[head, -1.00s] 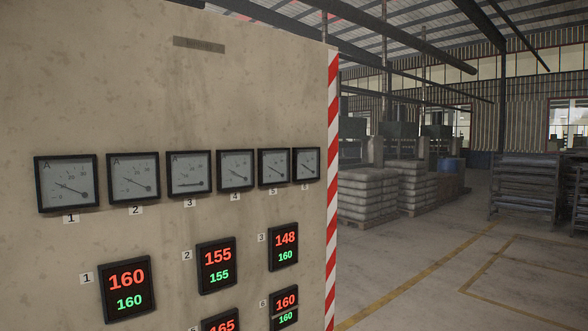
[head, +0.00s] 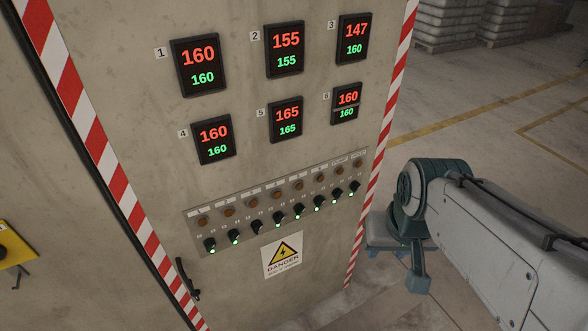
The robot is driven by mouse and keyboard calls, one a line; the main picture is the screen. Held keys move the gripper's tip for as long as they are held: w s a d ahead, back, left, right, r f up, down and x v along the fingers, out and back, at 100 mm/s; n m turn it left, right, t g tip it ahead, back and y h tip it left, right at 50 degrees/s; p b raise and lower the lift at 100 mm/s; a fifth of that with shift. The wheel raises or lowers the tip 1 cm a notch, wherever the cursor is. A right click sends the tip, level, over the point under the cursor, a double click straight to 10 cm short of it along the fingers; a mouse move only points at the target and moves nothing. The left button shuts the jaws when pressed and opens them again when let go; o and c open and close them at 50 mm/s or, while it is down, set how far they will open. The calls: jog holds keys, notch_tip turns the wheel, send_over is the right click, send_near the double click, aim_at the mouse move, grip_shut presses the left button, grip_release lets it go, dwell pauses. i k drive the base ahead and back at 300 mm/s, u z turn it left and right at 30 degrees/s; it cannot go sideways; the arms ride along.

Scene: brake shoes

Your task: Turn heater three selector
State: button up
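The control panel row (head: 195,228) runs across the cabinet front in the head view. Several black selectors sit along its lower edge, most with a green glow at the tip. The third selector from the left (head: 256,227) shows no clear green glow; its exact handle angle is too small to tell. Above it is an amber-brown lamp (head: 253,203). Display three (head: 354,38) reads 147 in red over 160 in green. My arm enters at the right, apart from the cabinet; I cannot make out gripper fingers.
Other displays, such as display one (head: 198,65), show matching red and green numbers. A danger sign (head: 283,255) is below the selectors, and a black door handle (head: 188,279) is at lower left. A yellow box (head: 14,247) is at the left edge. Open floor (head: 470,110) lies right.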

aim_at(256, 225)
jog(key=k, duration=0.5)
jog(key=z, duration=1.3)
jog(key=i, duration=0.9)
jog(key=u, duration=1.85)
